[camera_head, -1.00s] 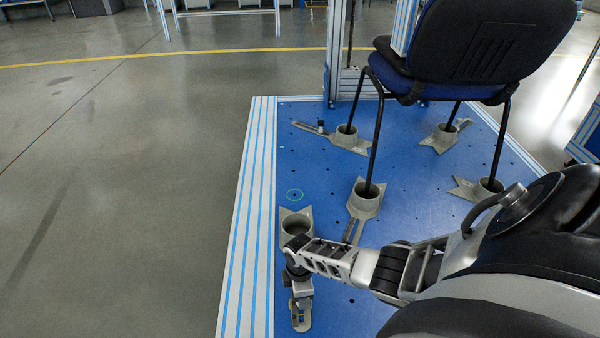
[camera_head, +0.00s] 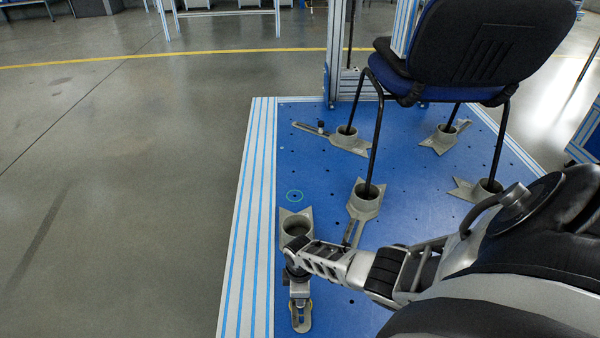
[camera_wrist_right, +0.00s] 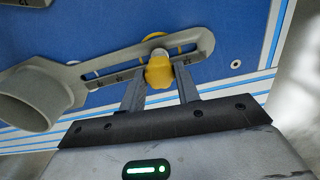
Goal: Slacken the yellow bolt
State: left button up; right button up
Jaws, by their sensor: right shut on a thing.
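The yellow bolt (camera_wrist_right: 159,69) stands in the slot of a grey clamp foot (camera_wrist_right: 115,67) in the right wrist view. A yellow ring-like part shows behind the bolt at the slot. My right gripper (camera_wrist_right: 160,84) is shut on the bolt's head, one finger on each side. In the head view my right gripper (camera_head: 299,291) is over the slotted arm of the nearest clamp foot (camera_head: 301,319), and it hides the bolt there. The foot's round cup (camera_head: 296,226) is empty. My left gripper is not in view.
Striped profiles (camera_head: 246,220) edge the plate. The floor at left is clear.

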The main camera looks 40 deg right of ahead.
jog(key=shift+n, duration=0.7)
jog(key=shift+n, duration=0.7)
jog(key=o, duration=0.6)
notch_tip(320, 180, up, 16)
jog(key=p, duration=1)
